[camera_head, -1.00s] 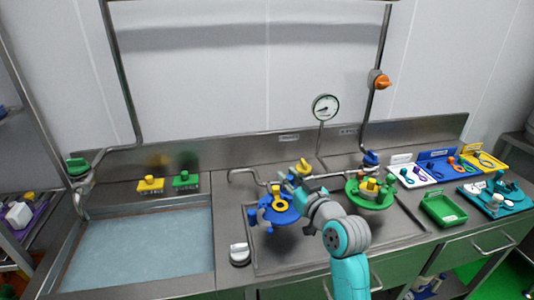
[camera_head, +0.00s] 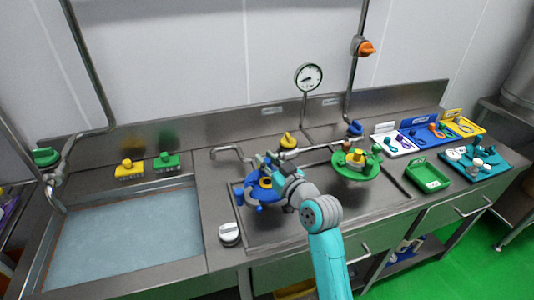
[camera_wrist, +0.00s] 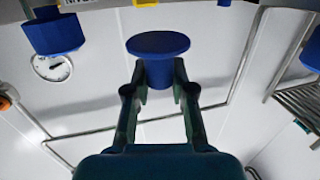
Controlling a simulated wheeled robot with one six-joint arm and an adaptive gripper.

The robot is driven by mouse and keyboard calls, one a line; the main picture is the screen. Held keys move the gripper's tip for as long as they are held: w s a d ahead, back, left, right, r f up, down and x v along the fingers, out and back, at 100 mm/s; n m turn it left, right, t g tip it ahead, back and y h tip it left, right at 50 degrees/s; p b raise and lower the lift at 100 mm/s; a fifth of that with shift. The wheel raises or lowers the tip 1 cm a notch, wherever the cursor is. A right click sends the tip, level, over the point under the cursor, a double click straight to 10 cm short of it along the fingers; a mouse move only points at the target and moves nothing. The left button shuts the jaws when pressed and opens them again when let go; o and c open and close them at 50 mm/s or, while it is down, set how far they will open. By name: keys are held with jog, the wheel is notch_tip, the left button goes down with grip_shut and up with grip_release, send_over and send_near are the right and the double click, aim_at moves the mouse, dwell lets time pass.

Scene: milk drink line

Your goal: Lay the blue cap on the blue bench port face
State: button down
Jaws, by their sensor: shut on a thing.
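The blue bench port (camera_head: 254,191), a round blue fixture with blue knobs around it and some yellow at its centre, stands on the steel bench left of a green one. My gripper (camera_head: 272,168) is over it at its back and right side and hides part of its face. In the wrist view my gripper (camera_wrist: 160,82) is shut on the blue cap (camera_wrist: 158,45), a wide flat disc on a narrower stem. The stem is between the fingertips. In the head view I cannot pick the cap out clearly.
A green port fixture (camera_head: 356,166) stands to the right, with a green tray (camera_head: 428,186) beyond it. A grey-white knob (camera_head: 229,234) sits in front left. A pipe, a yellow valve (camera_head: 288,140) and a gauge (camera_head: 308,77) are behind. Blue knobs (camera_wrist: 52,34) show near the wrist camera.

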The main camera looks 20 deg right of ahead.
jog(key=shift+f, duration=1.85)
jog(key=shift+f, duration=0.25)
jog(key=c, duration=0.9)
grip_release()
jog(key=v, duration=1.2)
